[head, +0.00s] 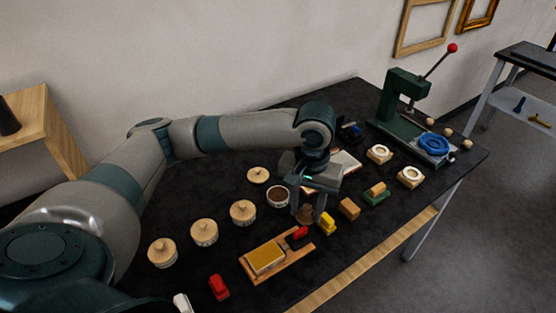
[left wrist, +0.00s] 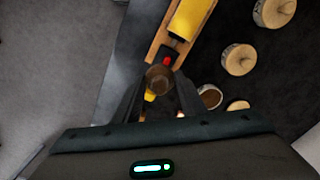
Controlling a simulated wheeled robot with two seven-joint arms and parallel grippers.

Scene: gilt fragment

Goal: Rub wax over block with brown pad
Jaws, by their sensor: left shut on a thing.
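My left gripper (head: 305,214) points down over the dark table, just beyond the right end of a wooden board (head: 300,249). It is shut on a brown pad (head: 305,212); the left wrist view shows the pad's round brown top (left wrist: 158,79) between the fingers. The golden-yellow block (head: 266,257) lies on the board, left of the gripper, and also shows in the left wrist view (left wrist: 190,18). An open jar of brown wax (head: 278,196) stands behind and left of the gripper. The pad's underside is hidden. My right gripper is not in view.
A red-and-dark piece (head: 299,233) sits at the board's right end, close to the pad. A yellow pad (head: 327,222) and a brown block (head: 349,209) stand to the right. A green press (head: 402,100) stands behind.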

